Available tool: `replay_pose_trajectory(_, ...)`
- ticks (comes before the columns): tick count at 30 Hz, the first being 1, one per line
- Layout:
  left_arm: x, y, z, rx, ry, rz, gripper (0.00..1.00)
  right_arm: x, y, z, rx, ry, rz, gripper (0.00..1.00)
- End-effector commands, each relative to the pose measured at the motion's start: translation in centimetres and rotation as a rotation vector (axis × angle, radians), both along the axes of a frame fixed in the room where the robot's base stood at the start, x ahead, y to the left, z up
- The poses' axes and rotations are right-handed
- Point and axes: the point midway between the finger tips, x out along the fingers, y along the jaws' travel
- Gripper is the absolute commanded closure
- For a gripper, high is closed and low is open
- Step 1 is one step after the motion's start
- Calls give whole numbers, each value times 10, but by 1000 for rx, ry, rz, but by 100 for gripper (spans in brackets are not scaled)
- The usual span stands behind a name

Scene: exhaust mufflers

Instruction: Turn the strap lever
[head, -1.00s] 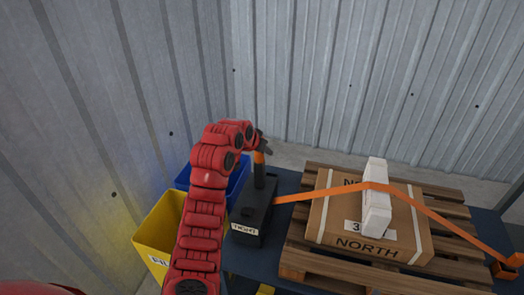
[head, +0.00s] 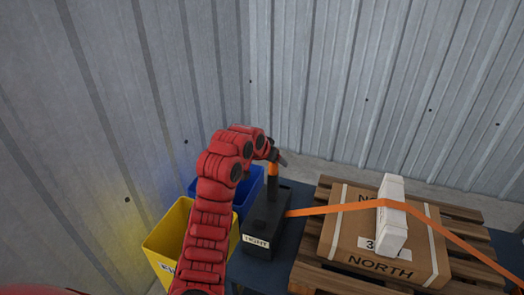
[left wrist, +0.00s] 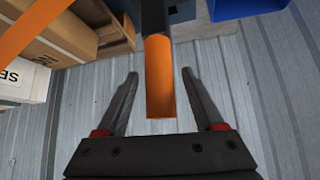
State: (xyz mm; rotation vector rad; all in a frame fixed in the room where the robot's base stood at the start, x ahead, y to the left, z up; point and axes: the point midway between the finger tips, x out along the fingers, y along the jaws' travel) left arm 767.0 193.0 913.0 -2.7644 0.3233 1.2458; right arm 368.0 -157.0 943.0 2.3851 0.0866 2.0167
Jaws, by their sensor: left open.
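The strap lever (head: 273,178) stands upright on a black box (head: 262,225) with a label on its front; its upper end is an orange grip. In the left wrist view the orange grip (left wrist: 160,80) lies between the two spread fingers, with a gap on both sides. My left gripper (head: 281,158) is open at the top of the lever; it also shows in the left wrist view (left wrist: 160,85). The orange strap (head: 320,210) runs from the box over a carton. My right gripper is not in view.
The carton (head: 375,267) marked NORTH sits on a wooden pallet (head: 330,284), with a white block (head: 391,220) under the strap. A yellow bin (head: 165,235) and a blue bin (head: 250,188) stand to the left. Corrugated walls (head: 350,80) close the back.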

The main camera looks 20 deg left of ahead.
Motion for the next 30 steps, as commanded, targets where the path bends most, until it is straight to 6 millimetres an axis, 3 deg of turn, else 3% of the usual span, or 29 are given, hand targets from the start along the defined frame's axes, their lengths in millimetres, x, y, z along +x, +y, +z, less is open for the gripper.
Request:
replay_pose_trajectory(7, -35, 11, 42, 1, -9, 3, 31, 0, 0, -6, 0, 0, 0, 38)
replay_pose_trajectory(9, -45, 13, 62, 3, -7, 4, 31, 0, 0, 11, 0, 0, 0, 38)
replay_pose_trajectory(15, -69, 19, 87, 4, -4, 3, 31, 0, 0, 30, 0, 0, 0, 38)
replay_pose_trajectory(21, -86, 22, 104, 2, -6, 1, 31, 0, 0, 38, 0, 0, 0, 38)
replay_pose_trajectory(30, -91, 22, 107, 0, -2, 0, 31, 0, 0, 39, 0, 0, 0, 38)
